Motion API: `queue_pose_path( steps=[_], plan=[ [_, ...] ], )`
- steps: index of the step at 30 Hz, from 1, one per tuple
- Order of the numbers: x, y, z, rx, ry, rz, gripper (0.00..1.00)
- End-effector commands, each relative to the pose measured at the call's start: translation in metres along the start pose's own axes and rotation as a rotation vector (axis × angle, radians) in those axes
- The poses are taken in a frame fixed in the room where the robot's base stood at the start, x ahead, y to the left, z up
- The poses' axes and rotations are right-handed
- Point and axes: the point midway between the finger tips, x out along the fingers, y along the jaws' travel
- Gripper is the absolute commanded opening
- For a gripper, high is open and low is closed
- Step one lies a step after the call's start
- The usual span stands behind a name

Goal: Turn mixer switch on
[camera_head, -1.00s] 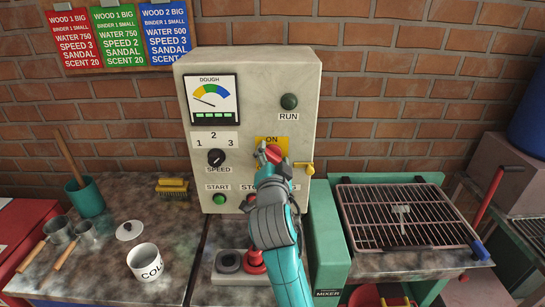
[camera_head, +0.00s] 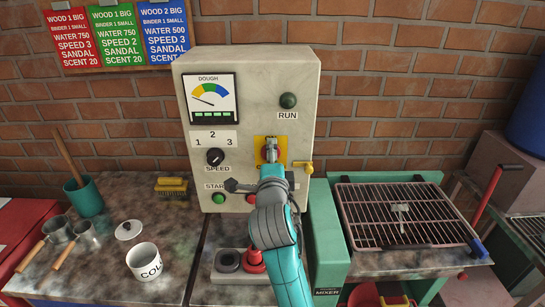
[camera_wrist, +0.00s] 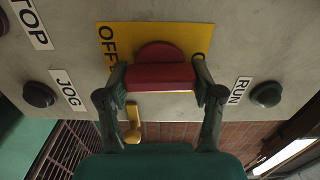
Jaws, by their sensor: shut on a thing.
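The mixer's red switch handle (camera_wrist: 160,77) sits on a yellow plate (camera_wrist: 180,38) on the front of the pale control box (camera_head: 240,120). In the wrist view its bar lies crosswise between my fingers, and OFF is readable at the plate's left. The label at the right is mostly hidden. My gripper (camera_wrist: 161,80) is shut on the handle, with one finger at each end. In the head view, my gripper (camera_head: 270,150) is in front of the yellow plate (camera_head: 258,146) and hides most of the switch and its ON label.
A yellow lever (camera_head: 304,168) juts out just right of the plate. The SPEED knob (camera_head: 215,157), green START button (camera_head: 218,198) and dark RUN lamp (camera_head: 288,101) are on the same box. A mug (camera_head: 145,262) stands on the left counter; a wire rack (camera_head: 405,215) is at the right.

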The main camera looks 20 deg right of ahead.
Motion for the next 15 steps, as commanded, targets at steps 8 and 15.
queue_pose_path(
  steps=[8, 15],
  plan=[
    [0.0001, 0.0014, -0.0001, 0.063, 0.001, 0.002, 0.32],
    [0.0001, 0.0015, -0.0001, 0.071, 0.001, 0.002, 0.32]
  ],
)
